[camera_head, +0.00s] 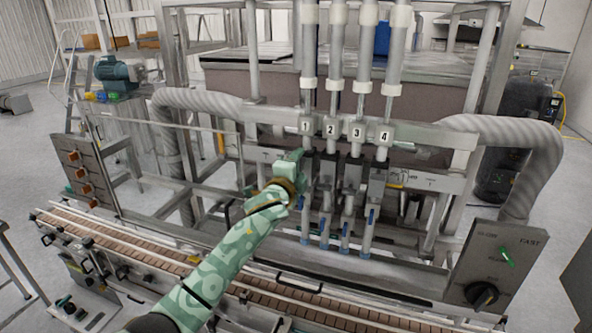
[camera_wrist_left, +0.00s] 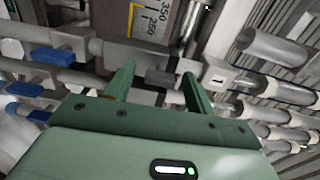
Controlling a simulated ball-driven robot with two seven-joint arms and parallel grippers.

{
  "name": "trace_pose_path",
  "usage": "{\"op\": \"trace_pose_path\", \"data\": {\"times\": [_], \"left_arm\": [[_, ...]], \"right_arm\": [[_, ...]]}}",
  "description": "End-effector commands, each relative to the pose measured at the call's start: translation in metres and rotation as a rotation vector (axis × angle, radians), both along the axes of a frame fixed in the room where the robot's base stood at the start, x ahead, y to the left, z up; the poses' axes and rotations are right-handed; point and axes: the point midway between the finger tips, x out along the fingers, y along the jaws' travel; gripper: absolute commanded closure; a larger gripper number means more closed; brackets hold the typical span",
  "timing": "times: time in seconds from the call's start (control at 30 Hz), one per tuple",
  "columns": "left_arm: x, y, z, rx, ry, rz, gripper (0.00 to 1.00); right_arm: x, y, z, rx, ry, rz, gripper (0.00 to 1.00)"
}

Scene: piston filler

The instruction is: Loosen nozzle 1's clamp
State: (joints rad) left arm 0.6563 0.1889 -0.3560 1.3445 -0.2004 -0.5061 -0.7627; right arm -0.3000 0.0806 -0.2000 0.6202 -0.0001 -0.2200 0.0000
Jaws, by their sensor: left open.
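Nozzle 1 (camera_head: 306,218) is the leftmost of a row of upright metal nozzles with blue fittings, under a plate marked 1 (camera_head: 306,127). My green left gripper (camera_head: 296,157) is raised to it at the height of the crossbar, just below that plate, and covers much of its clamp area. In the left wrist view the gripper (camera_wrist_left: 158,70) is open, its two fingers apart. A small dark grey block (camera_wrist_left: 160,78) shows between the fingertips; I cannot tell whether it is the clamp's handle or whether a finger touches it. My right gripper is out of view.
Nozzles 2 (camera_head: 327,215), 3 (camera_head: 348,215) and 4 (camera_head: 370,215) stand close to the right. A conveyor (camera_head: 150,255) runs below. A control panel (camera_head: 494,265) is at the right, and a corrugated hose (camera_head: 200,100) crosses at the left.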

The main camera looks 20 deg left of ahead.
Motion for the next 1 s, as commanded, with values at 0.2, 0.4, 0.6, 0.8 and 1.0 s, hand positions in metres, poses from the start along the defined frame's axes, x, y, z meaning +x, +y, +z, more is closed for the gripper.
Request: {"op": "trace_pose_path", "data": {"times": [0.2,0.4,0.6,0.8,1.0], "left_arm": [[-0.017,0.001,-0.002,0.000,-0.001,-0.001,0.45],[-0.064,0.002,-0.003,0.000,-0.001,-0.002,0.45],[-0.117,0.004,-0.004,0.001,0.001,-0.001,0.45],[-0.151,0.006,-0.002,0.000,0.001,0.000,0.45],[-0.163,0.006,-0.001,0.000,0.001,0.000,0.45]], "right_arm": [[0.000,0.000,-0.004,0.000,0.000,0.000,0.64],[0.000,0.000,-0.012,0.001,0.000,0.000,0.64],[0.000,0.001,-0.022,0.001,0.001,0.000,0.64],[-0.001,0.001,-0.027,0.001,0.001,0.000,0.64],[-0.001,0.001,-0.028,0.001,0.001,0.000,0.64]]}}
